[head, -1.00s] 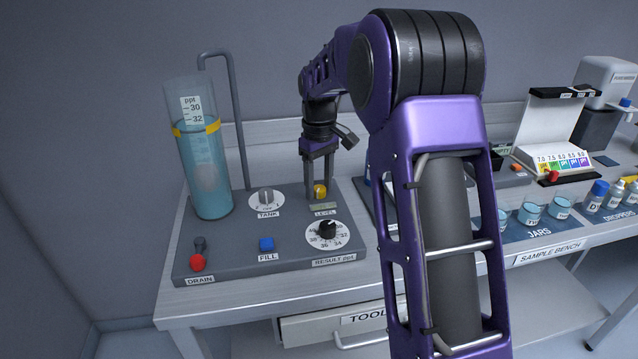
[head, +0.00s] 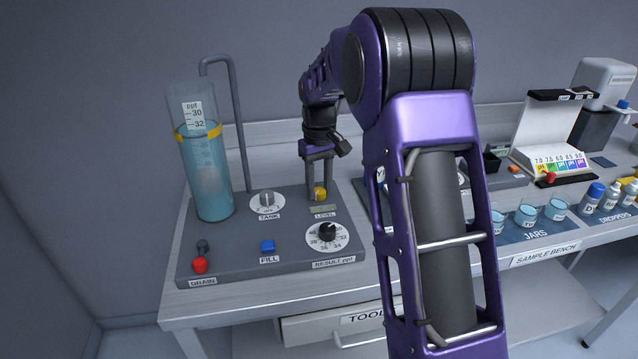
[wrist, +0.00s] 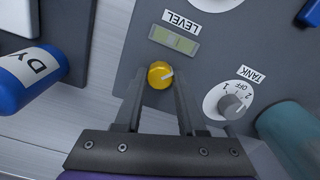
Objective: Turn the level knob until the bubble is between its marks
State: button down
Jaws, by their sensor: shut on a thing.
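The yellow level knob (head: 320,194) stands on the grey panel beside the LEVEL label. My gripper (head: 319,190) comes down from above and is shut on the knob, a finger on each side; the fingers also show in the wrist view (wrist: 159,80). The level vial (wrist: 175,40) is a small greenish window next to the knob. A paler patch lies near its middle, but I cannot tell exactly where the bubble sits against the marks.
The tank dial (wrist: 230,102) is close to the knob. The result dial (head: 327,234), blue fill button (head: 267,246) and red drain handle (head: 200,265) share the panel. A water cylinder (head: 207,175) stands at left. A blue bottle (wrist: 28,75) shows in the wrist view.

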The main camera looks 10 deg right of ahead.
aim_at(319, 190)
jog(key=c, duration=0.5)
grip_release()
jog(key=shift+r, duration=0.1)
notch_tip(319, 190, up, 17)
jog(key=p, duration=0.3)
jog(key=shift+r, duration=0.15)
